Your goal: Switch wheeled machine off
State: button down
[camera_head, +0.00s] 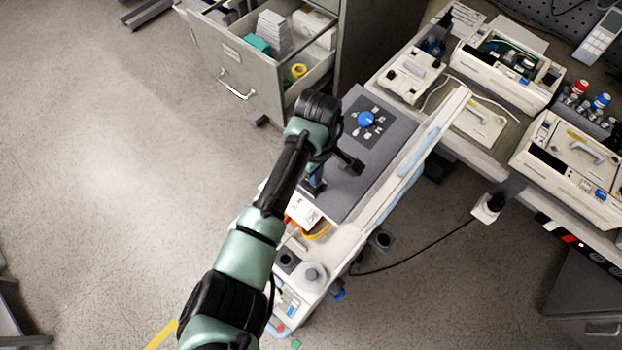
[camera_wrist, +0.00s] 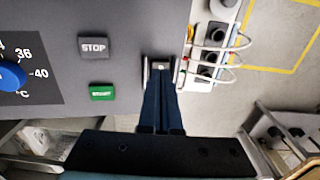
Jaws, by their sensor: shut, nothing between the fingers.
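The wheeled machine (camera_head: 391,161) has a grey top panel, seen from above in the head view. A blue dial (camera_head: 366,119) sits on this panel; its edge also shows in the wrist view (camera_wrist: 10,76). The wrist view shows a dark grey STOP button (camera_wrist: 94,47) and a green START button (camera_wrist: 102,92). My gripper (camera_wrist: 163,88) is shut and empty, its dark blue fingers together near the panel's edge. A small metal-sided fitting (camera_wrist: 160,65) lies right at the fingertips; whether they touch it, and its setting, I cannot tell. In the head view my arm hides much of this area.
An open drawer (camera_head: 262,65) of a grey cabinet stands behind the machine. A workbench with opened devices (camera_head: 507,68) is on the right. A black cable (camera_head: 420,263) runs over the floor to a plug (camera_head: 487,208).

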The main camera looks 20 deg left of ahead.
jog(key=shift+f+b, duration=0.55)
jog(key=shift+f, duration=0.4)
dwell(0.4)
notch_tip(320, 180, up, 7)
jog(key=p, duration=0.7)
jog(key=shift+p, duration=0.3)
dwell(0.3)
